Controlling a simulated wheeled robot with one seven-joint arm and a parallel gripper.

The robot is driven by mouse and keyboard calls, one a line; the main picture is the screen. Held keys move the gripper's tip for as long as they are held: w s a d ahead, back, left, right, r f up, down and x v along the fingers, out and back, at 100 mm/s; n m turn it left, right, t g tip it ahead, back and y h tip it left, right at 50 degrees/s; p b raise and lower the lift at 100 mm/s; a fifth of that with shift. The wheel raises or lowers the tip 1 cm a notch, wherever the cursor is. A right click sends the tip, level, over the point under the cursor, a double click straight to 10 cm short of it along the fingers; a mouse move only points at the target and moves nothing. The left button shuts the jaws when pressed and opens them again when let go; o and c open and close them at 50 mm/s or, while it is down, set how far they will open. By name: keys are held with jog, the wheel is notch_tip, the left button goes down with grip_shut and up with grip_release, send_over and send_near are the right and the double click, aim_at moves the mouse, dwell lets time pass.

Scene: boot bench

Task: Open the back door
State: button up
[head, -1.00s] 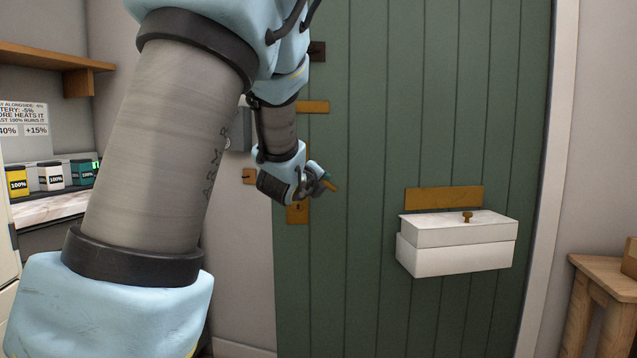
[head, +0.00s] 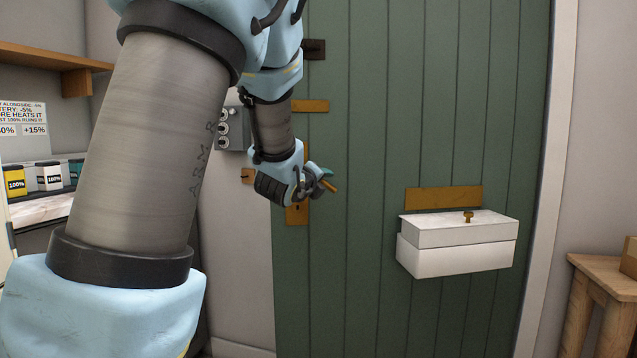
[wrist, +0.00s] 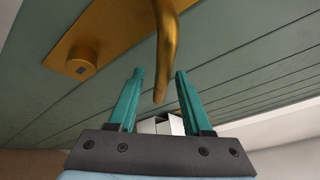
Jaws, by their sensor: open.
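The back door (head: 385,130) is green and planked, and it looks shut. Its brass handle (wrist: 167,50) is a curved lever on a brass plate (wrist: 100,30); the lever tip also shows in the head view (head: 330,186). My gripper (wrist: 157,80) is open, with its two teal fingers on either side of the lever's free end in the wrist view. I cannot tell whether a finger touches it. In the head view my gripper (head: 318,178) is at the handle, and my wrist hides much of it. A round brass knob (wrist: 82,65) is on the plate.
A white letter box (head: 455,257) is fixed to the door on the right, below a brass strip (head: 443,198). A dark bolt (head: 315,49) is higher up. A grey switch box (head: 230,130) is on the wall left of the door. A wooden bench (head: 590,280) stands at right.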

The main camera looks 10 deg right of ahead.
jog(key=p+v, duration=0.2)
jog(key=v, duration=0.8)
jog(key=shift+s+a, duration=0.2)
jog(key=shift+s, duration=0.15)
jog(key=shift+c, duration=0.3)
